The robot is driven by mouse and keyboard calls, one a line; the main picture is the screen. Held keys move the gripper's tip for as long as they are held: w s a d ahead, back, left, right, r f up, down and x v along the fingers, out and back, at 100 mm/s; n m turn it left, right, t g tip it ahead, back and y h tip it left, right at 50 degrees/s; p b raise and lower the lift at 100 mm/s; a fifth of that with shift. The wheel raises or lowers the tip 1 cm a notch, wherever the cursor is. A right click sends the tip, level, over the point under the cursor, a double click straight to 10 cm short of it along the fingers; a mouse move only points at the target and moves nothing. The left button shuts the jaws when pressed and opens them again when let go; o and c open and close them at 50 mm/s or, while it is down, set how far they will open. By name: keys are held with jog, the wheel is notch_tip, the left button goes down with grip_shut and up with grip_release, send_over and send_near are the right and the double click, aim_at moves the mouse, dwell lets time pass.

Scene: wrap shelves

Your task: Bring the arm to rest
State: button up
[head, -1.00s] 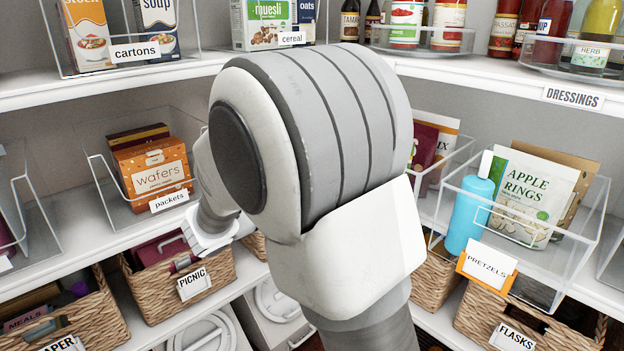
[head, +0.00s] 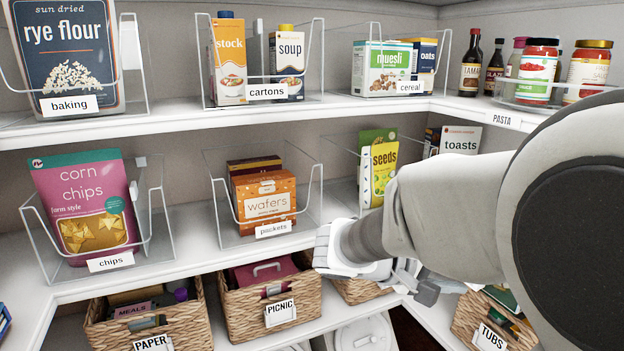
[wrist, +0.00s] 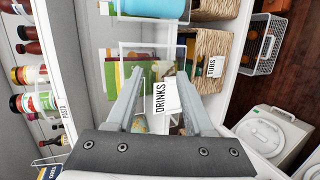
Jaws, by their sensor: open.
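My gripper (head: 426,288) shows at the lower right of centre in the head view, in front of the middle shelf's edge and partly hidden by my wrist. In the wrist view my gripper (wrist: 158,76) has its two fingers spread apart with nothing held between them. A bin label reading DRINKS (wrist: 167,95) shows in the gap between the fingers, beyond them. My arm fills the right side of the head view and hides the shelves behind it.
The middle shelf holds a corn chips bag (head: 88,208), a wafers box (head: 264,197) and a seeds bag (head: 378,165) in clear bins. Below are wicker baskets labelled PICNIC (head: 262,308) and TUBS (head: 468,318). A wire basket (wrist: 262,45) and white lidded containers (wrist: 272,133) stand low down.

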jog(key=s+a+f+m+g+y, duration=0.1)
jog(key=s+a+f+m+y, duration=0.15)
jog(key=s+y, duration=0.65)
jog(key=s+a+t+y, duration=0.4)
jog(key=s+a, duration=0.2)
jog(key=a, duration=0.3)
notch_tip(320, 180, up, 22)
jog(key=p, duration=2.1)
jog(key=shift+d+p, duration=0.15)
jog(key=shift+p, duration=0.2)
jog(key=shift+s+d+f, duration=0.1)
jog(key=shift+f, duration=0.05)
